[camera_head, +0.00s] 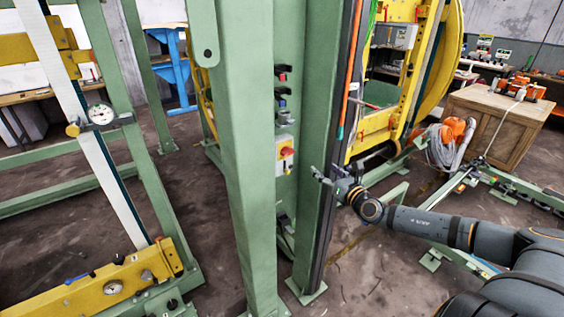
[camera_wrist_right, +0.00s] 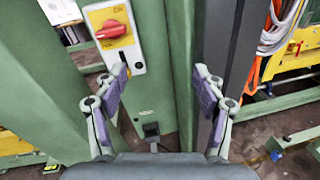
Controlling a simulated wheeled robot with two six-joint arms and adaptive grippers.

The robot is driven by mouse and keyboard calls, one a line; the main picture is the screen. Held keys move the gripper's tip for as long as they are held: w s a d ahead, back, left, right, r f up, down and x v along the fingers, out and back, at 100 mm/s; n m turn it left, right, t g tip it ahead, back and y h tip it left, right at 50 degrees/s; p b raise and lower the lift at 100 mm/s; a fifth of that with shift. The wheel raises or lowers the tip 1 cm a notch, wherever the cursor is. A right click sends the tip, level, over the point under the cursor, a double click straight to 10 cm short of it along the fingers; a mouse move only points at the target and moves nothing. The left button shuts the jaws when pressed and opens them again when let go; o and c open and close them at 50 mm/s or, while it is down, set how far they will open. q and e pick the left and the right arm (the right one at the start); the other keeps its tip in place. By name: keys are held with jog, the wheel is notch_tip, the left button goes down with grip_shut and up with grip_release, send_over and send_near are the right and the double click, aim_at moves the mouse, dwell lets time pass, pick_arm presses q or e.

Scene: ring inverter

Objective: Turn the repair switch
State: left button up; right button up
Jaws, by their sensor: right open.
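The repair switch is a red rotary knob (camera_wrist_right: 111,29) on a yellow plate, on a pale box fixed to a green column. Its handle lies roughly level, slightly tilted, in the right wrist view. In the head view the switch (camera_head: 286,152) sits low on the green column, left of my right gripper. My right gripper (camera_wrist_right: 160,82) is open and empty, its two purple-padded fingers spread below and to the right of the knob, apart from it. In the head view the right gripper (camera_head: 320,174) is partly against the column edge. My left gripper is not in view.
Other red and blue controls (camera_head: 282,90) are on the column above the switch. A green post (camera_head: 240,130) stands close on the left. A dark vertical rail (camera_head: 335,150) with an orange cable runs beside my gripper. A wooden crate (camera_head: 492,125) is at the right.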

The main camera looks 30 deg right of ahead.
aim_at(290, 153)
jog(key=a+r+n+y, duration=0.3)
jog(key=a+n, duration=0.1)
jog(key=a, duration=0.2)
jog(key=shift+t+h, duration=0.3)
jog(key=w+p, duration=0.1)
jog(key=w, duration=0.2)
jog(key=w+p, duration=0.2)
jog(key=w, duration=0.1)
jog(key=w+p, duration=0.1)
jog(key=w, duration=0.2)
jog(key=shift+w+a+r+p, duration=0.1)
jog(key=shift+w+a+p, duration=0.2)
jog(key=shift+w+p, duration=0.1)
jog(key=shift+w+a, duration=0.1)
jog(key=shift+w, duration=0.5)
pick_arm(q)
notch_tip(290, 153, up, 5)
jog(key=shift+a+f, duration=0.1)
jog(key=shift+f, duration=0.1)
pick_arm(e)
jog(key=shift+s, duration=0.1)
jog(key=c, duration=1.2)
